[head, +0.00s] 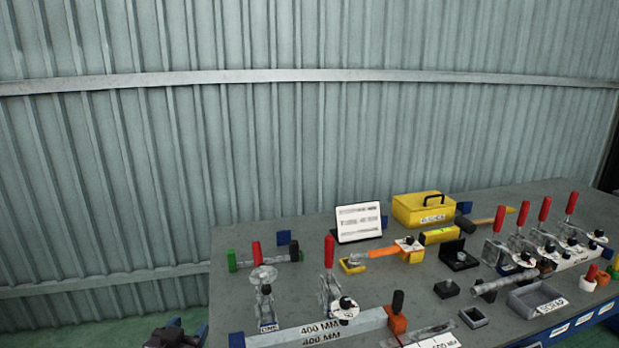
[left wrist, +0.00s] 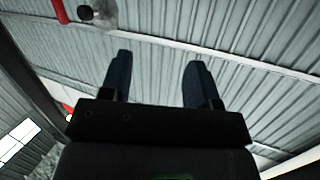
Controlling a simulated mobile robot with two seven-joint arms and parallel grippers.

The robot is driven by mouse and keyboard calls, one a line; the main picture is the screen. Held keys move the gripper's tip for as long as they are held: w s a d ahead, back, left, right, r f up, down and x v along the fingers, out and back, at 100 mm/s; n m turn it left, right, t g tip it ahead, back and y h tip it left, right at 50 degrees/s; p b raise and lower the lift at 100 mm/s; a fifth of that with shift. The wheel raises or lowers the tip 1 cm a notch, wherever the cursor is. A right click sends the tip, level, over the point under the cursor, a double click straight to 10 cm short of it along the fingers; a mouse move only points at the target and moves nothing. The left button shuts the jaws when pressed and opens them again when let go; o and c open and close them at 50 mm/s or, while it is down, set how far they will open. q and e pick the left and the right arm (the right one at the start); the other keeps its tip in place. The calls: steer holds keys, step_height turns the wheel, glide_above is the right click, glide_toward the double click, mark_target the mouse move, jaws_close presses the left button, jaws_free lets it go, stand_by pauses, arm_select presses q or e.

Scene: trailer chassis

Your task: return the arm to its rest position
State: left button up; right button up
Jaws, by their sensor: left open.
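My left gripper (head: 173,328) shows only in part at the bottom edge of the head view, as a dark shape left of the workbench (head: 300,228). In the left wrist view, my left gripper (left wrist: 160,70) has its two dark blue fingers wide apart with nothing between them. Beyond the fingers are the corrugated wall or roof panels and a pale beam. My right gripper is not in view.
The grey bench holds red-handled toggle clamps (head: 329,252), a yellow box (head: 424,209), a white sign (head: 359,223), an orange-handled tool (head: 384,252) and a grey tray (head: 537,299). A corrugated wall (head: 300,130) stands behind. Green floor (head: 90,333) shows left of the bench.

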arm_select(q)
steer(key=s+f+g, duration=0.1)
steer(key=s+f, duration=0.4)
steer(key=s, duration=0.3)
steer(key=s+a+f+n+g+y, duration=0.1)
steer(key=s+f, duration=0.4)
steer(key=s, duration=0.4)
steer(key=s+a+f+g, duration=0.1)
steer(key=s+f+g, duration=0.1)
steer(key=s+f, duration=0.4)
steer(key=shift+s+n+y, duration=0.3)
steer(key=shift+s+y, duration=0.1)
steer(key=shift+s, duration=1.2)
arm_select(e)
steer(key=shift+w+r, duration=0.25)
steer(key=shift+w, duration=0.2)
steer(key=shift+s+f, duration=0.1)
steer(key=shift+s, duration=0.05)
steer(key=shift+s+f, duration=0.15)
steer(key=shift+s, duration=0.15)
